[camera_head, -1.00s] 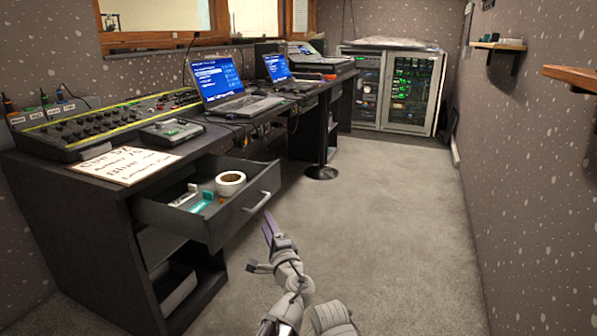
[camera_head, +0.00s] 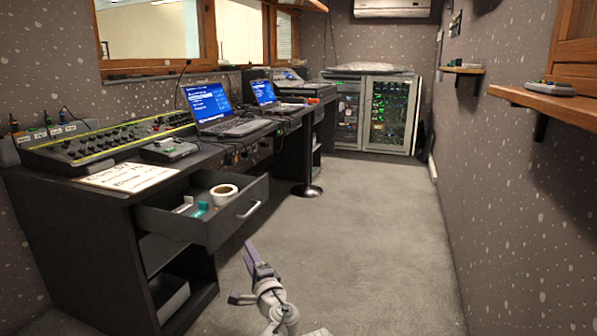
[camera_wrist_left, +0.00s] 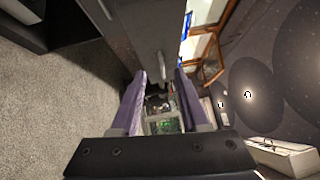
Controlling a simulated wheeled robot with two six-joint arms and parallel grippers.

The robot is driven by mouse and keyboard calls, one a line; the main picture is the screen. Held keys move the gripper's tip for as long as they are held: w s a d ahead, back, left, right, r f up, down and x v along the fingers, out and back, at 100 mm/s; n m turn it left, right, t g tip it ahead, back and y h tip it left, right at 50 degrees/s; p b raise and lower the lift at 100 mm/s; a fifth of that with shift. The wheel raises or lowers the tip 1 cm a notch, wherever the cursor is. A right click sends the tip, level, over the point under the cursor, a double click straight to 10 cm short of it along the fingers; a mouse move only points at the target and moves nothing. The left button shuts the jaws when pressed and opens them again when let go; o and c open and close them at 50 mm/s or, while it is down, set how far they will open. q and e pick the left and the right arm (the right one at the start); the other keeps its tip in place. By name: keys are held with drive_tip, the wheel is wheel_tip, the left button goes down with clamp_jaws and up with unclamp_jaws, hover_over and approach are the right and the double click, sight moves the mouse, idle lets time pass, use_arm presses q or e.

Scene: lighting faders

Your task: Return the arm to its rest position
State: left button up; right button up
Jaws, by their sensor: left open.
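My left gripper (camera_head: 256,262) is at the bottom middle of the head view, in front of the open drawer and to the right of its front corner. It is open and looks empty. In the left wrist view its two purple fingers (camera_wrist_left: 157,92) stand apart with nothing held between them. The drawer (camera_head: 222,224) is pulled out of the dark desk, and its handle (camera_head: 249,210) is apart from the gripper. My right gripper does not show in either view.
The drawer holds a white tape roll (camera_head: 223,195) and small items. A fader console (camera_head: 100,140), a paper sign (camera_head: 127,176) and laptops (camera_head: 213,108) are on the desk. Shelves (camera_head: 545,103) stick out from the right wall. The carpet floor (camera_head: 360,230) is clear.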

use_arm(q)
drive_tip(key=s+a+f+n+g+h, duration=0.1)
drive_tip(key=s+a+f+n+g, duration=0.45)
drive_tip(key=f, duration=0.25)
drive_tip(key=s+a+f+n+g, duration=0.4)
drive_tip(key=a+f+n+g, duration=0.15)
drive_tip(key=f, duration=0.25)
drive_tip(key=s+d+f+n+g+h, duration=0.1)
drive_tip(key=s+d+f+g+h, duration=0.25)
drive_tip(key=s, duration=0.25)
drive_tip(key=s+d+f+n+g+h, duration=0.2)
drive_tip(key=s+d+f+h, duration=0.1)
drive_tip(key=s+f+h, duration=0.15)
drive_tip(key=s+d+r+m+y+p, duration=0.1)
drive_tip(key=s+d+r+m+p, duration=0.4)
drive_tip(key=d+r+p, duration=0.65)
wheel_tip(320, 180, up, 38)
drive_tip(key=s+n+p, duration=0.1)
drive_tip(key=p, duration=3.7)
drive_tip(key=shift+s+g, duration=0.25)
drive_tip(key=shift+g, duration=0.2)
